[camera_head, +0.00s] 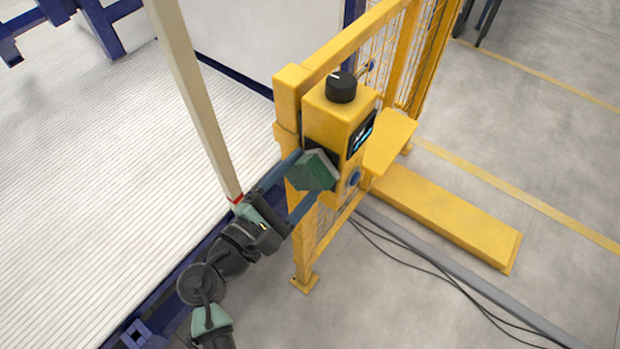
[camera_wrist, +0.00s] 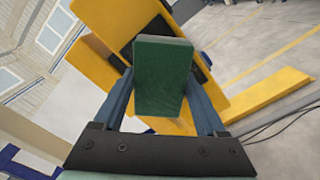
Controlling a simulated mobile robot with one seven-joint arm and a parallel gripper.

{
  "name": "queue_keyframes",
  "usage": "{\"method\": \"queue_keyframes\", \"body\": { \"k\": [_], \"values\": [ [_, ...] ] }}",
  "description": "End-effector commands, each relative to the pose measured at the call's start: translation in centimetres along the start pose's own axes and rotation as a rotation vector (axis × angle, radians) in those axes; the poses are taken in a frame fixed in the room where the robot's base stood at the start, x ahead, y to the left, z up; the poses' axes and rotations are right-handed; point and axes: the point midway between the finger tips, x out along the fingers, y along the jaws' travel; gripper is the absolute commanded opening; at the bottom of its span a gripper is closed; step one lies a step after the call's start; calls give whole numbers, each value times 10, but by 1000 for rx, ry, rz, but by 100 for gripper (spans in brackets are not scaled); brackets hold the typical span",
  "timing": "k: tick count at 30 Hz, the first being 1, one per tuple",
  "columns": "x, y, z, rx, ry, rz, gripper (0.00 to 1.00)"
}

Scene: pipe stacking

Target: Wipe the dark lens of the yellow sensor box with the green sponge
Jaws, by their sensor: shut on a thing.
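The yellow sensor box (camera_head: 329,116) is mounted on a yellow fence post, with a black knob on top and a small lit display on one side. Its dark lens (camera_head: 333,154) shows only in part, behind the green sponge (camera_head: 314,171). My gripper (camera_head: 311,172) is shut on the sponge, holding it between two blue fingers in front of the lens face. In the wrist view the sponge (camera_wrist: 162,75) covers most of the lens and dark edges show beside it. I cannot tell whether the sponge touches the lens.
A yellow shelf-like plate (camera_head: 389,143) juts out right of the box. A yellow beam (camera_head: 445,218) and black cables (camera_head: 430,264) lie on the floor. A pale upright post (camera_head: 195,95) stands left of my arm, near the white ribbed surface (camera_head: 95,170).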

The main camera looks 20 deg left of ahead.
Motion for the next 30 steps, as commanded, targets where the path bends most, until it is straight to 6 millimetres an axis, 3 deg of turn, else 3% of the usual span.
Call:
{"method": "queue_keyframes", "body": {
  "k": [9, 19, 30],
  "values": [
    [-2, 17, -18, 0, 1, 1, 29],
    [1, 29, -5, 0, 0, -1, 29],
    [2, 8, 14, -2, -1, -3, 29]
  ]
}}
